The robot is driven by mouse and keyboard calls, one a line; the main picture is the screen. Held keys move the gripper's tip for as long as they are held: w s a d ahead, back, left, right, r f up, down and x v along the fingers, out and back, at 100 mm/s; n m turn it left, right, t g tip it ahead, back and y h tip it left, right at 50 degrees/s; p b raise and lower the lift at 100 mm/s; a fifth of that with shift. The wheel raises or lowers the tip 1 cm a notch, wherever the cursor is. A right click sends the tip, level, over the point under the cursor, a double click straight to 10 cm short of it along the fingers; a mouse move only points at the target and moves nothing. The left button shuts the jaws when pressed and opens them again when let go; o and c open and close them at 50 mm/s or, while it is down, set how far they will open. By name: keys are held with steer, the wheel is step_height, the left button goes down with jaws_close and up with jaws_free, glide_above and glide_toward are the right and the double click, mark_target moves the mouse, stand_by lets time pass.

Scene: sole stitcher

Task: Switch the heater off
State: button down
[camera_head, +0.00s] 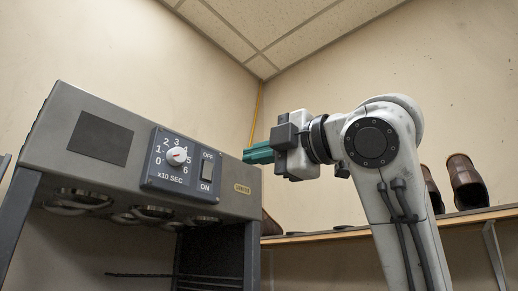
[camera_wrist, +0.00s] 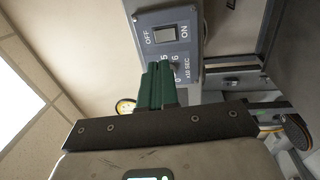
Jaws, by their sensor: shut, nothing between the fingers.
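The heater (camera_head: 120,150) is a grey metal box on dark legs at the left of the head view. I cannot tell which side of the rocker is pressed. The switch also shows in the wrist view (camera_wrist: 165,35), above my fingertips. My gripper (camera_head: 246,155) has green fingers, shut and empty, near the box's right end. In the wrist view the fingers (camera_wrist: 156,68) overlap the panel's edge and hide the dial.
Round metal heating parts (camera_head: 150,213) hang under the box. A wall shelf (camera_head: 330,236) runs behind my arm, with brown boots (camera_head: 467,184) at the right. A yellow pipe (camera_head: 256,115) stands in the room's corner. The space above the box is clear.

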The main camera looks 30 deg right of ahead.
mark_target(208, 166)
steer(key=p+x, duration=0.4)
steer(key=x, duration=0.5)
steer(key=shift+w+r, duration=0.1)
steer(key=shift+r, duration=0.05)
steer(key=shift+w+a, duration=0.2)
steer(key=shift+w, duration=0.45)
